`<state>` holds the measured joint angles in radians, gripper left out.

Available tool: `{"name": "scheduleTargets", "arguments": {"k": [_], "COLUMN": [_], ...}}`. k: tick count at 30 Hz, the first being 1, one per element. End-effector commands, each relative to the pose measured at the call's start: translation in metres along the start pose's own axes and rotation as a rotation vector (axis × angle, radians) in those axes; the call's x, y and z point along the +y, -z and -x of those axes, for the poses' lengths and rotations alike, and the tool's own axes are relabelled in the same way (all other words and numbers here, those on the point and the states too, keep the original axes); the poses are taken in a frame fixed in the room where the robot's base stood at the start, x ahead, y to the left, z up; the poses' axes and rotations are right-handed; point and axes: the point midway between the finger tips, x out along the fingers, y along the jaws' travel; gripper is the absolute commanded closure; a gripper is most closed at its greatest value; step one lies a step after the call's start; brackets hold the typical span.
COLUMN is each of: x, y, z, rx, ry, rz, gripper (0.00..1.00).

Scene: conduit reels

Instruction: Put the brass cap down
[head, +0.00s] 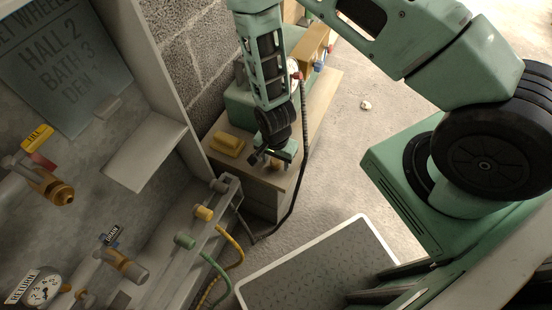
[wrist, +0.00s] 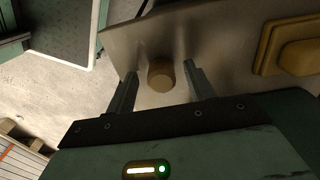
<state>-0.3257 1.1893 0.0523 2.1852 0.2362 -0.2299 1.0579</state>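The brass cap (wrist: 160,74) is a small tan cylinder on the grey-brown bench top (wrist: 222,30) in the wrist view. My gripper (wrist: 161,70) is open, with one finger on each side of the cap. A gap shows between the cap and each finger, so neither finger touches it. In the head view my gripper (head: 266,158) is low over the near end of the bench, and the cap (head: 276,164) shows small beside the fingers, partly hidden.
A yellow block-like case (head: 228,144) lies on the bench left of my gripper; it also shows in the wrist view (wrist: 298,48). A black hose (head: 299,185) hangs by the bench's right edge. Valves and a gauge (head: 43,289) line the left wall.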

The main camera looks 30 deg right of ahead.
Motion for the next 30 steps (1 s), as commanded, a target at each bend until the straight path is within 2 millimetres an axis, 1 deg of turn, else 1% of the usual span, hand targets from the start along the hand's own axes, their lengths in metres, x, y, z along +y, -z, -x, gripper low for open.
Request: {"name": "scheduleTargets", "arguments": {"k": [6,10,14,18,24,27,30], "x": [0.0,-0.001,-0.001,-0.001,-0.001,-0.001,-0.001], "y": [0.0,0.0,0.0,0.001,0.001,0.0,-0.001], "z": [0.001,0.011,0.034,0.065,0.102,0.114,0.121], "rx": [0.0,0.001,0.001,0.002,0.002,0.001,0.0], "ry": [0.0,0.002,0.003,0.004,0.003,0.003,0.002], "rz": [0.0,0.0,0.0,0.0,-0.001,0.001,0.004], "gripper": [0.47,0.47,0.47,0.47,0.47,0.47,0.47]}}
